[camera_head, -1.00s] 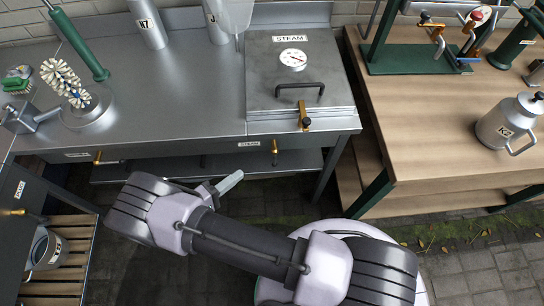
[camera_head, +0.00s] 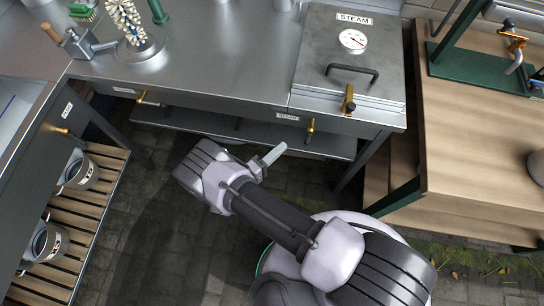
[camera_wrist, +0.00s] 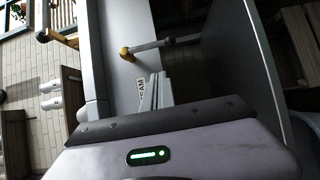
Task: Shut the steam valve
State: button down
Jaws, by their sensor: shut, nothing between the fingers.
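The steam valve (camera_head: 310,130) is a small brass-coloured fitting on the counter's front panel, just right of a STEAM label (camera_head: 288,117). The wrist view shows a brass-and-grey lever (camera_wrist: 150,46) on the panel beside a label (camera_wrist: 140,92) ending in "AM". I cannot tell the valve's setting. My gripper (camera_head: 273,153) is below and left of the valve in the head view, apart from it. Its closed grey fingers (camera_wrist: 158,88) show in the wrist view, shut and empty, close to the label. The wrist housing hides what lies below them.
The steam chest (camera_head: 325,55) has a gauge, a black handle and a brass latch (camera_head: 349,98). Another brass-ended lever (camera_head: 140,97) sits farther left on the panel. A lower shelf (camera_head: 240,131) runs under the counter. A wooden bench (camera_head: 470,150) stands right. Paved floor lies left of my arm.

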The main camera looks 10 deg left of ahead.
aim_at(309, 133)
jog(key=w+d, duration=0.3)
jog(key=d, duration=0.2)
jog(key=shift+d+b, duration=0.4)
jog(key=shift+b, duration=0.05)
jog(key=shift+s, duration=0.2)
